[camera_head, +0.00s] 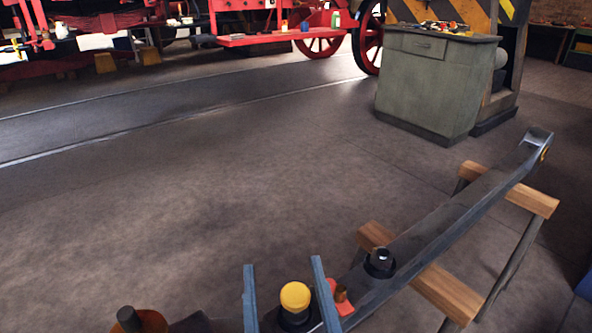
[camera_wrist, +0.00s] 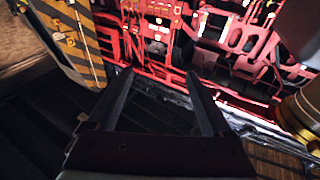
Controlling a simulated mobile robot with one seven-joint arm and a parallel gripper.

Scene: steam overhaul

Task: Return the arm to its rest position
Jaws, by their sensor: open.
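My gripper (camera_head: 283,262) is at the bottom of the head view, its two blue-grey fingers well apart and pointing away from me. It is open, and nothing shows held between the fingers in the wrist view (camera_wrist: 158,72). Only the fingers show clearly in the head view; the rest of the arm is cut off or cannot be made out. A yellow-capped fitting (camera_head: 295,297) appears between the fingers in the head view. Whether the fingers touch anything there I cannot tell.
A long dark metal rod (camera_head: 455,222) lies on wooden-topped trestles (camera_head: 447,292) at the lower right. A grey-green cabinet (camera_head: 425,88) stands beyond it. A red locomotive (camera_head: 270,38) is at the back. A brass cylinder (camera_wrist: 302,112) is right of the gripper. Middle floor is clear.

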